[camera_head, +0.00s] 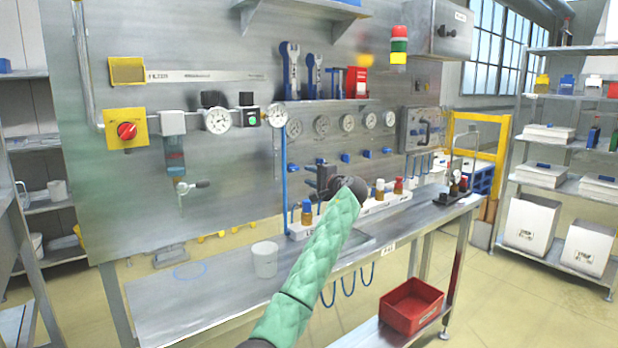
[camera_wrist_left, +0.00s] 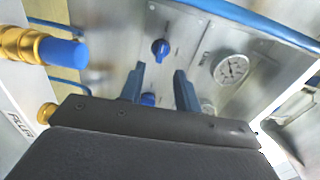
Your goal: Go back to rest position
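My left arm, in a green quilted sleeve (camera_head: 312,260), reaches up from the bottom middle of the head view. My left gripper (camera_head: 322,178) is in front of the metal wall panel, above the bench. In the left wrist view its two blue-grey fingers (camera_wrist_left: 159,78) stand apart with nothing between them. A blue knob (camera_wrist_left: 160,47) and a round gauge (camera_wrist_left: 231,69) on the panel show beyond the fingertips. A yellow fitting with a blue end (camera_wrist_left: 62,51) is at the upper left of that view. My right gripper is not in view.
The metal bench (camera_head: 170,300) runs below the arm, with a pale cup (camera_head: 265,259) left of the sleeve. A rack of bottles (camera_head: 378,203) stands close behind my gripper. A red bin (camera_head: 412,305) sits lower right. Open floor (camera_head: 510,310) lies right of the bench.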

